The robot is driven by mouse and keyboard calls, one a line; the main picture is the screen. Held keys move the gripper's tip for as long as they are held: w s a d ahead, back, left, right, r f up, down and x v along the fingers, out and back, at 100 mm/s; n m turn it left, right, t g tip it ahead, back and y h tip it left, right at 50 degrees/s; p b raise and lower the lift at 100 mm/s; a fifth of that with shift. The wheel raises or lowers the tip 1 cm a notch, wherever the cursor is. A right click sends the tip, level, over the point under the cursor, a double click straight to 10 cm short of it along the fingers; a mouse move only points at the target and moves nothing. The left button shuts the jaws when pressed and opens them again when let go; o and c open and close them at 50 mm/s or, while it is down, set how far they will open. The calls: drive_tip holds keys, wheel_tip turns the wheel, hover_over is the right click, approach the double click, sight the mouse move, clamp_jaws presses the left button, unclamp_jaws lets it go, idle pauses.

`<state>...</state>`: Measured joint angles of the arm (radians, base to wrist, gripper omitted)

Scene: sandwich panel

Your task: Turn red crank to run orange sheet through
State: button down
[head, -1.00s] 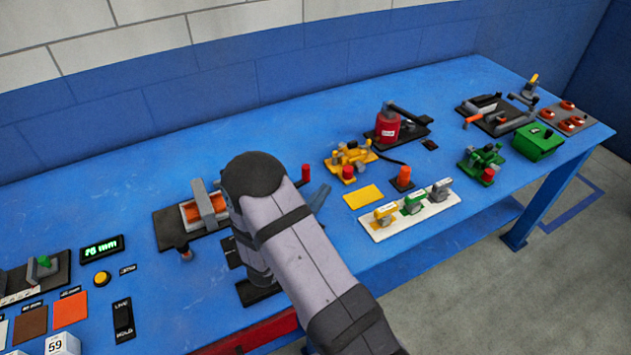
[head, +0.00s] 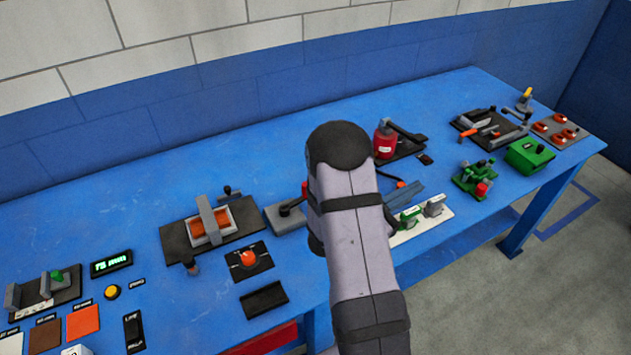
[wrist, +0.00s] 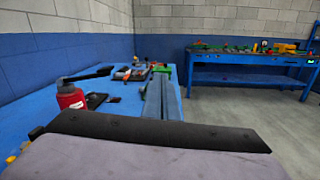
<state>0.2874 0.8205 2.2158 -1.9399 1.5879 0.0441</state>
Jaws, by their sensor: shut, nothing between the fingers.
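A small machine on a black base (head: 177,238) stands left of my arm. Its grey bridge (head: 208,218) crosses an orange sheet (head: 199,228) in a pale frame. To its right is a grey block (head: 277,222) with a black arm and an upright red handle (head: 304,187), apparently the crank; my arm partly hides it. My gripper (head: 416,191) is shut and empty, over the table right of the crank and away from it. In the wrist view its blue-grey fingers (wrist: 160,90) lie together, pointing away.
A dial with a red-orange knob (head: 248,258) and a black holder (head: 264,299) lie in front of the machine. A red bottle (head: 385,146) stands behind my gripper. Green and grey blocks sit on a white strip (head: 437,222). The table's back left is clear.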

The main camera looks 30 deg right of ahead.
drive_tip(key=s+d+r+m+g+y+p, duration=0.2)
drive_tip(key=s+d+r+m, duration=0.15)
drive_tip(key=d, duration=0.45)
drive_tip(key=s+d+r+m+g+y+p, duration=0.1)
drive_tip(key=s+d+r+m+p, duration=0.2)
drive_tip(key=s+d+r, duration=0.35)
drive_tip(key=w+a+f+n+t+y, duration=0.1)
drive_tip(key=w+a+f+t+y, duration=0.3)
drive_tip(key=w, duration=0.4)
drive_tip(key=w+a+f+n+t+y, duration=0.2)
drive_tip(key=w+a+f+t+y, duration=0.1)
drive_tip(key=w+f+y, duration=0.4)
drive_tip(key=w+a+n+t+y, duration=0.15)
drive_tip(key=a+y, duration=0.25)
drive_tip(key=a, duration=0.7)
drive_tip(key=w+a+n+g+y, duration=0.1)
drive_tip(key=w+a+y, duration=0.3)
drive_tip(key=a, duration=0.6)
drive_tip(key=w+a+f+p, duration=0.3)
drive_tip(key=w+f, duration=0.4)
drive_tip(key=shift+w+a+f+y, duration=0.15)
drive_tip(key=shift+w+f+y, duration=0.25)
